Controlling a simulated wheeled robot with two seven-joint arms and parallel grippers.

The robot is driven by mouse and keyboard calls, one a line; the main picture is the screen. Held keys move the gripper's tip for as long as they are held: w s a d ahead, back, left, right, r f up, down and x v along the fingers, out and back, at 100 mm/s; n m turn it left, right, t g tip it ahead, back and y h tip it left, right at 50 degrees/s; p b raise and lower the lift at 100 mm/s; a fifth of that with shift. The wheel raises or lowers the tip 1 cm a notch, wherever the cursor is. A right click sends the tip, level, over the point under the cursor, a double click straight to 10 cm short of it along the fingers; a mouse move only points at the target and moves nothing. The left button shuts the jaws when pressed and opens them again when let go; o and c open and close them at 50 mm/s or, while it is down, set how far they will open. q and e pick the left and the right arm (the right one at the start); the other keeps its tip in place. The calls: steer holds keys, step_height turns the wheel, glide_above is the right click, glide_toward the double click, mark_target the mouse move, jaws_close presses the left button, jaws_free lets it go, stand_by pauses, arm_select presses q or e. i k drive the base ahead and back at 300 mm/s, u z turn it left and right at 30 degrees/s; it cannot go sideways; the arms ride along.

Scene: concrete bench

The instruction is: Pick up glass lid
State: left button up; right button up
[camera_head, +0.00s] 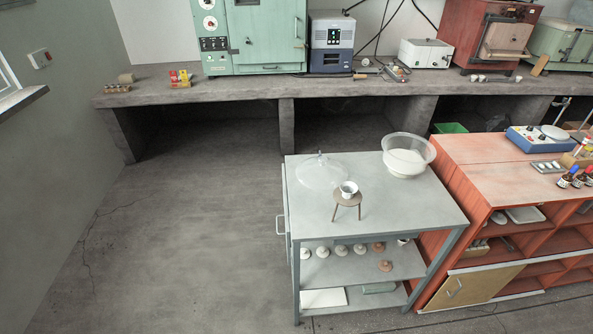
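The glass lid (321,173) is a clear dome with a small knob on top. It rests at the back left of the grey cart's top (400,205). A wide glass bowl (407,155) with white material inside stands to its right at the back of the cart. A small three-legged stand (347,202) with a white cup (349,188) on it is in front of the lid, close to its right edge in the picture. Neither of my grippers shows in the head view.
An orange shelf unit (490,165) stands close to the right of the cart, with a blue device (537,138) and bottles (570,178) on it. A concrete bench (240,90) with ovens runs along the back. The floor left of the cart is clear.

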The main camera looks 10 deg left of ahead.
mark_target(321, 173)
steer(key=z, duration=0.55)
steer(key=k, duration=0.6)
steer(key=z, duration=0.95)
steer(key=i, duration=1.35)
steer(key=u, duration=0.8)
steer(key=i, duration=0.5)
steer(key=u, duration=0.4)
